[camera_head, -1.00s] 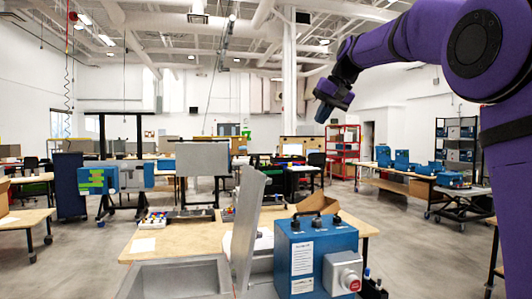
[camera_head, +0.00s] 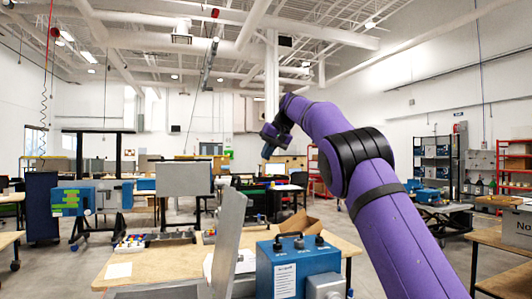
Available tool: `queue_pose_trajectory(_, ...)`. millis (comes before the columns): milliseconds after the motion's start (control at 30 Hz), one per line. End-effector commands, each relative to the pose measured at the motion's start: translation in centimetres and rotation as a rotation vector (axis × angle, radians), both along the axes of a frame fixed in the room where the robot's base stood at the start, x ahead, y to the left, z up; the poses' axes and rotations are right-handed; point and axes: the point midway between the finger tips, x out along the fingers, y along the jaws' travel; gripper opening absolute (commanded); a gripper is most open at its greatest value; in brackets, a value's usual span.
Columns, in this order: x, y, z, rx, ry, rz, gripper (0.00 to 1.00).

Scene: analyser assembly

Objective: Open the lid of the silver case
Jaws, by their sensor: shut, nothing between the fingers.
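A silver-grey case (camera_head: 160,293) is at the bottom edge of the view, mostly cut off by the frame. A flat grey panel (camera_head: 228,245), which looks like its lid, stands up steeply at the case's right side, leaning slightly right. My gripper (camera_head: 267,151) is at the end of my purple arm, high above the table and beyond the case in the picture. It points down, looks small and dark, is shut and holds nothing. It is well apart from the panel.
A blue box (camera_head: 291,265) with black knobs stands right of the panel. A wooden table (camera_head: 160,262) carries a grey upright panel (camera_head: 183,178) and trays of small parts (camera_head: 133,242). An open cardboard box (camera_head: 299,225) is behind the blue box.

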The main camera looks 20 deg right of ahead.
Motion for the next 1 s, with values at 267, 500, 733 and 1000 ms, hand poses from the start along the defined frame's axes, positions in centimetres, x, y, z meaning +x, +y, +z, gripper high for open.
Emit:
queue_pose_trajectory(267, 2.1, 2.0, -4.6, -0.001, 0.003, 0.001, 0.0)
queue_pose_trajectory(500, 2.8, 4.7, -6.3, -0.002, 0.0, 0.002, 0.0)
queue_pose_trajectory(733, 3.0, 6.1, -6.8, -0.001, -0.001, -0.001, 0.0)
queue_pose_trajectory(1000, 3.0, 6.2, -6.8, -0.001, -0.001, -0.001, 0.0)
